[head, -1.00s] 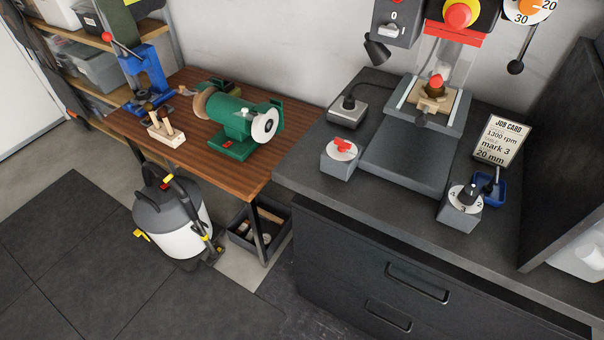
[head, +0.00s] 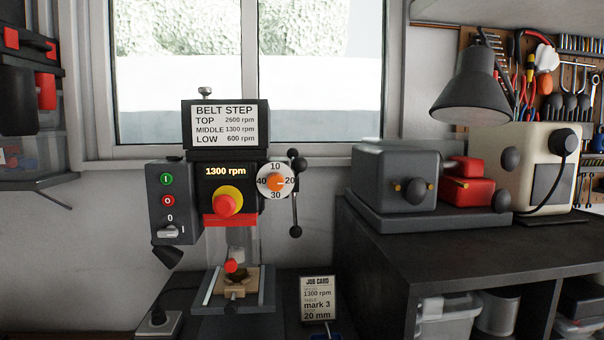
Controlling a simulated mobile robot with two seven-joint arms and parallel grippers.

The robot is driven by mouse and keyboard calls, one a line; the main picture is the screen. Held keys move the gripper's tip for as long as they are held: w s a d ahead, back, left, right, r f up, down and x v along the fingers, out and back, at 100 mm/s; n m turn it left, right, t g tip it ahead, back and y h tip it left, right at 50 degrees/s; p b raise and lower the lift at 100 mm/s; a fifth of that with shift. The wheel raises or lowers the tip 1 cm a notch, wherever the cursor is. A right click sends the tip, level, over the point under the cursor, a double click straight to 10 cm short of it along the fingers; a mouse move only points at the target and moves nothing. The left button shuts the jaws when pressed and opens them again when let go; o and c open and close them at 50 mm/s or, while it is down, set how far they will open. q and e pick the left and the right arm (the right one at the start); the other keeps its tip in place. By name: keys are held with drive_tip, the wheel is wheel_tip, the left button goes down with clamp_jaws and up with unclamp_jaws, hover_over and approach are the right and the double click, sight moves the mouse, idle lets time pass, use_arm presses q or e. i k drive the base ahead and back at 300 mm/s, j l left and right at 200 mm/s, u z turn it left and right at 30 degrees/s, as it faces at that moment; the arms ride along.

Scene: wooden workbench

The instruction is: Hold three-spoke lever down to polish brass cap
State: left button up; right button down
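The three-spoke lever (head: 296,195) is on the right side of the drill press (head: 226,165), beside a round dial (head: 274,181) marked 10 to 40 with an orange centre. Its black ball ends show at top and bottom. The press display reads 1300 rpm. Below the head, behind a clear guard (head: 241,240), a small red part (head: 232,265) sits above a brownish piece, perhaps the brass cap (head: 236,274), on a pale wooden block (head: 238,283). The cap is too small to make out well. Neither of my grippers is in view.
A job card (head: 317,298) reading 1300 rpm, mark 3, 20 mm stands right of the press base. A switch box (head: 174,202) with green and red buttons is on the left.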

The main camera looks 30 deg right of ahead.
sight(298, 164)
drive_tip(key=l+z, duration=0.1)
drive_tip(key=z, duration=0.35)
drive_tip(key=k+l+z, duration=0.1)
drive_tip(key=z, duration=0.35)
